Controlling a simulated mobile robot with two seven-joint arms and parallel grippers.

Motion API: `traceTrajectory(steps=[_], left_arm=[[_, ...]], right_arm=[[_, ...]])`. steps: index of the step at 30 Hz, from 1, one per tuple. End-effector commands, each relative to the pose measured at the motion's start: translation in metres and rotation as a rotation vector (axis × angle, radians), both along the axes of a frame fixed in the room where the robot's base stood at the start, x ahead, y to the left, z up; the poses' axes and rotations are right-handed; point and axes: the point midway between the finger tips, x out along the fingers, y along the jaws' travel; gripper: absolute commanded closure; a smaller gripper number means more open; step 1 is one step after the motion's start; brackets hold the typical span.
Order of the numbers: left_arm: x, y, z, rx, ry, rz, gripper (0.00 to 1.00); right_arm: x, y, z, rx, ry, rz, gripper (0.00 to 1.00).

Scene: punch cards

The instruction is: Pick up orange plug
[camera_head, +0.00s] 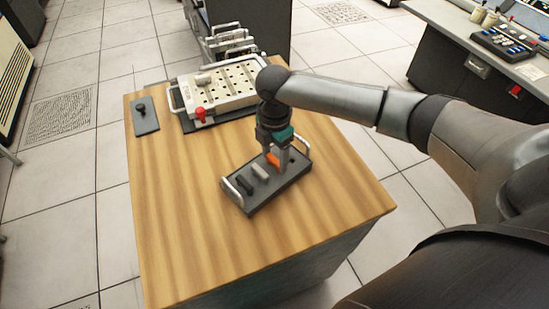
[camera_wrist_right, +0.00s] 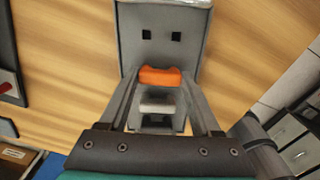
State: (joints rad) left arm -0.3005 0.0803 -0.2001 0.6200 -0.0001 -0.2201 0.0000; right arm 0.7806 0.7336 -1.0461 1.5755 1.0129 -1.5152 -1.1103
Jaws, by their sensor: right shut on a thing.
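The orange plug (camera_head: 273,159) is at the dark tray with handles (camera_head: 262,201) on the wooden table. My right gripper (camera_head: 279,160) comes down over the tray and is shut on the orange plug. In the right wrist view the orange plug (camera_wrist_right: 160,76) sits between the two fingertips of my right gripper (camera_wrist_right: 159,78). I cannot tell whether the plug still touches the tray. A light grey plug (camera_head: 261,172) and a black plug (camera_head: 244,184) stand in the tray beside it. My left gripper is not in view.
A pale perforated board (camera_head: 222,88) with a red plug (camera_head: 200,112) and a light plug (camera_head: 204,78) lies at the table's back. A small dark plate (camera_head: 146,120) with a black knob is at the back left. The wooden table (camera_head: 185,210) is clear at the front left.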

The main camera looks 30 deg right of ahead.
Motion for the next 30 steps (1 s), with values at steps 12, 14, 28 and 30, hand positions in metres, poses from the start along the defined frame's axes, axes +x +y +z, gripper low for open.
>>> traceTrajectory(steps=[12,14,28,30], left_arm=[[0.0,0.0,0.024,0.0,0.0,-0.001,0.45],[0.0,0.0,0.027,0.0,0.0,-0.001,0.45],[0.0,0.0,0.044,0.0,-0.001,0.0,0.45],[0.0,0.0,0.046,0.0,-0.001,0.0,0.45]], right_arm=[[0.002,0.0,0.09,0.002,-0.008,0.0,0.75],[0.002,0.0,0.107,0.001,-0.007,0.0,0.75],[0.001,0.0,0.196,0.001,-0.002,-0.001,0.75],[0.001,0.0,0.2,0.001,-0.001,-0.001,0.75]])
